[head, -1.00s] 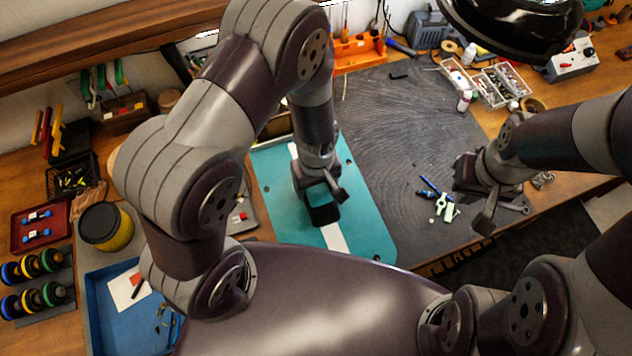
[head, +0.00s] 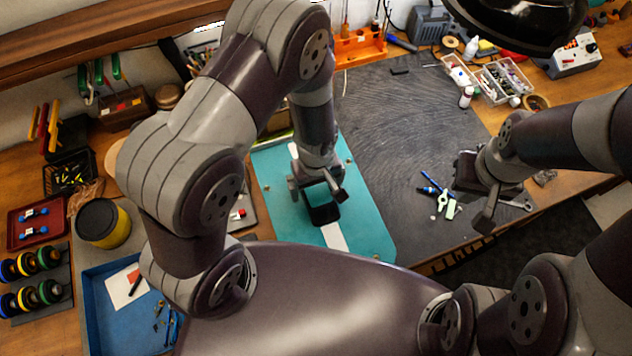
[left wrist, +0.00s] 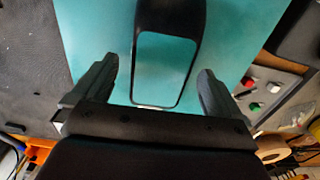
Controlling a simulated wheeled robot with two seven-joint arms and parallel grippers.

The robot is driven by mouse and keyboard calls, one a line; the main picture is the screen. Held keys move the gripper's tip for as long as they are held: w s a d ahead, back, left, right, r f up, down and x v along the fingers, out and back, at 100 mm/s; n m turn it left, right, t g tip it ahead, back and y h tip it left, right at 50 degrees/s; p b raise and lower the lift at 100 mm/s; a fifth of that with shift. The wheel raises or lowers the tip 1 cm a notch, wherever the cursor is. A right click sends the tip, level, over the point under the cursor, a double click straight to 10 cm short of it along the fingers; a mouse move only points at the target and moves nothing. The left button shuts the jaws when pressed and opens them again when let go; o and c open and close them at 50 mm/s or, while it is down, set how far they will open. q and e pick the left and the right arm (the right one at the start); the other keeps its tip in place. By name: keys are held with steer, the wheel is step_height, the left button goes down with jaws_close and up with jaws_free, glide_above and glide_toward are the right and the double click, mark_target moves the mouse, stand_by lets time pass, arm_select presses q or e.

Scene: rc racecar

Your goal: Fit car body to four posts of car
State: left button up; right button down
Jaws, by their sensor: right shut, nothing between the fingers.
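A teal panel (head: 370,225) with rounded corners, a white lengthwise stripe and small dots near its corners looks like the car body. It lies flat on the bench; the car and posts cannot be made out. A black part (head: 322,214) sits along its middle and shows as a rounded black frame in the left wrist view (left wrist: 190,30). My left gripper (head: 318,192) is over the panel, fingers spread on both sides of this frame (left wrist: 158,85); contact is unclear. My right gripper (head: 487,212) is shut and empty over the right of the dark mat.
The dark mat (head: 420,120) is largely clear. Blue and pale small tools (head: 438,195) lie beside my right gripper. Parts trays (head: 500,80) and a black lamp (head: 520,20) are at the back right. A yellow tub (head: 103,225) and blue tray (head: 105,300) are at left.

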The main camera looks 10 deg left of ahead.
arm_select(q)
step_height(320, 180, up, 13)
steer(key=b, duration=0.2)
steer(key=shift+f, duration=0.15)
stand_by(0.7)
steer(key=s+a+f+m+t+b, duration=0.1)
steer(key=s+a+f+m+b, duration=0.1)
steer(key=a+m+b, duration=0.3)
steer(key=s+a+m, duration=0.1)
steer(key=a+m, duration=0.1)
steer(key=a, duration=0.1)
steer(key=shift+a+f+b, duration=0.35)
steer(key=shift+a+b, duration=0.05)
